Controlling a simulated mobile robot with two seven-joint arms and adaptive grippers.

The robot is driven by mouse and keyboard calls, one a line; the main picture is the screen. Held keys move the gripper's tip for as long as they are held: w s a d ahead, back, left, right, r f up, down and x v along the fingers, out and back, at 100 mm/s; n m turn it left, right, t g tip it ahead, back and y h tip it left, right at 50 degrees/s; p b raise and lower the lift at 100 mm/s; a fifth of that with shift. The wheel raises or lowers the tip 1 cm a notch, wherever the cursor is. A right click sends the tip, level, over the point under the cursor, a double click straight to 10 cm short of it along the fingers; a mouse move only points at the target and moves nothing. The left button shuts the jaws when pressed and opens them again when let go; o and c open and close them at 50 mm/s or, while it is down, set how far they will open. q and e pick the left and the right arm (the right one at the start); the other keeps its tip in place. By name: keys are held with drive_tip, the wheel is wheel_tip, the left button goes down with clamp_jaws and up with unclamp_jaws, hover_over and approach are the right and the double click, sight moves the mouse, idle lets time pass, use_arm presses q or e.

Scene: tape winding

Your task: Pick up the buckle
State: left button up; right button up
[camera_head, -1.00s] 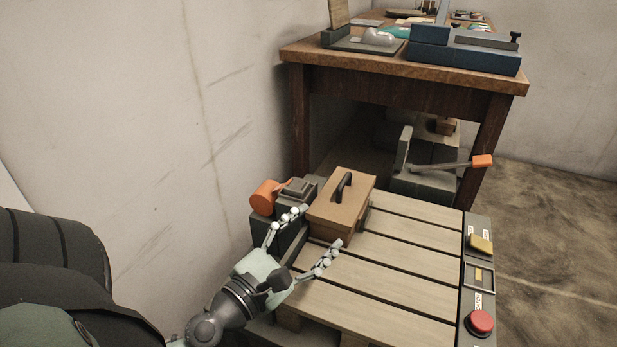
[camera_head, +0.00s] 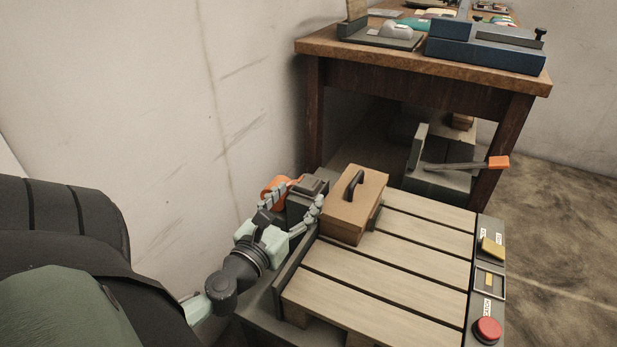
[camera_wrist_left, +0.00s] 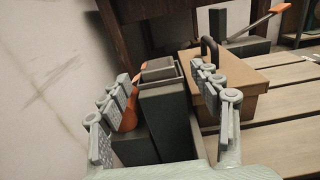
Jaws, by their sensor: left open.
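A dark grey block-shaped piece with a rectangular top, which I take to be the buckle (camera_head: 312,185), stands left of the tan box; I cannot be sure of its identity. An orange rounded part (camera_head: 270,192) sits at its left side. My left gripper (camera_head: 307,190) is open, with its fingers on either side of the dark piece. In the left wrist view, the dark piece (camera_wrist_left: 163,90) stands between the spread fingers, and the orange part (camera_wrist_left: 130,115) is partly hidden behind the left finger. Contact cannot be told. My right gripper is not in view.
A tan box with a black handle (camera_head: 354,205) stands close to the right of my left gripper on a slatted wooden pallet (camera_head: 400,262). A control strip with a red button (camera_head: 488,330) edges the pallet. A wooden workbench (camera_head: 420,68) stands behind; a wall is left.

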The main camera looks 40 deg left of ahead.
sight(304, 188)
use_arm(q)
drive_tip(key=x, duration=0.3)
drive_tip(key=shift+s+a+r, duration=0.1)
drive_tip(key=shift+a+r, duration=0.05)
drive_tip(key=shift+w+a+p, duration=0.1)
drive_tip(key=shift+w+p, duration=0.2)
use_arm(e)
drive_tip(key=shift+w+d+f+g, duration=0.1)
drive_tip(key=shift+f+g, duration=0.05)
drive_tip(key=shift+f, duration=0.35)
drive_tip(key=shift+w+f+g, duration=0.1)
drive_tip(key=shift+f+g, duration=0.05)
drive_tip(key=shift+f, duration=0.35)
use_arm(q)
drive_tip(key=c, duration=1.3)
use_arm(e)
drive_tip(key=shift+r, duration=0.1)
